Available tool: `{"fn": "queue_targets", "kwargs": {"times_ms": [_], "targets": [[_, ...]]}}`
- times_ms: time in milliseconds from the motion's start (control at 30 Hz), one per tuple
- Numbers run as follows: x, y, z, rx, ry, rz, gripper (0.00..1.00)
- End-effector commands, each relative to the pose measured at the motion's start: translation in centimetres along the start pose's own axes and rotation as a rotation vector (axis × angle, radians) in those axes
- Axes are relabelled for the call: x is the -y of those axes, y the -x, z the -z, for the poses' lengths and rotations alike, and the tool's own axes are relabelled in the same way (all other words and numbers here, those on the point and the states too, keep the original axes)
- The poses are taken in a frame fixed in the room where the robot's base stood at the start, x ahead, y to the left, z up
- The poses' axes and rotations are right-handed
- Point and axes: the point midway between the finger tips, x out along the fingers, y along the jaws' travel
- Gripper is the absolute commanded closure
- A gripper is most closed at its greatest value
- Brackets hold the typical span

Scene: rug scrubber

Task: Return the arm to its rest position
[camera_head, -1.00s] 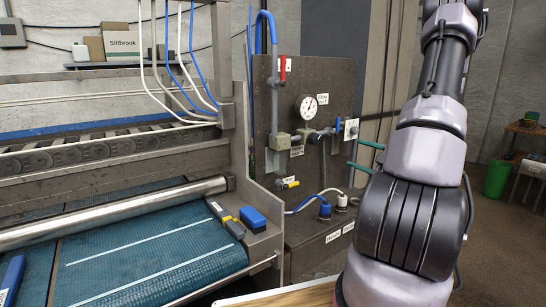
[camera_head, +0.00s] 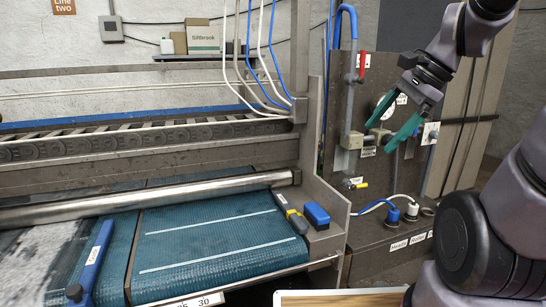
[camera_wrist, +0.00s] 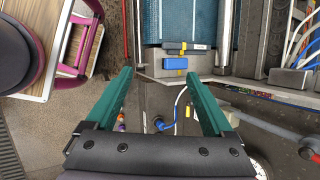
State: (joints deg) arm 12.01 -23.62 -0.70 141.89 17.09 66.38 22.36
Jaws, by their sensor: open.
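My gripper (camera_head: 392,122) has two green fingers and hangs from my raised arm at the upper right of the head view, in front of the grey valve panel (camera_head: 345,110). The fingers are spread apart with nothing between them. In the wrist view my gripper (camera_wrist: 160,85) is also open and empty, with free space between its fingertips. Beyond the fingertips, the floor and the scrubber's end show below. My arm's thick lower links fill the right edge of the head view.
The scrubber's blue belt (camera_head: 215,245) lies left, with a blue block (camera_head: 317,215) and a yellow-grey tool (camera_head: 292,213) at its end. Hoses (camera_head: 272,60) hang above.

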Motion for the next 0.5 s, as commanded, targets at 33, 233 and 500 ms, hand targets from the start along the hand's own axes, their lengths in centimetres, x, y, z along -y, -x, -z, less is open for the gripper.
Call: {"fn": "queue_targets", "kwargs": {"times_ms": [33,233,500], "targets": [[-0.2,1.1,-0.7,-0.073,0.189,0.018,0.14],[-0.4,4.8,-1.7,-0.319,0.761,0.048,0.14],[-0.2,6.7,-2.1,-0.435,0.999,0.053,0.14]]}}
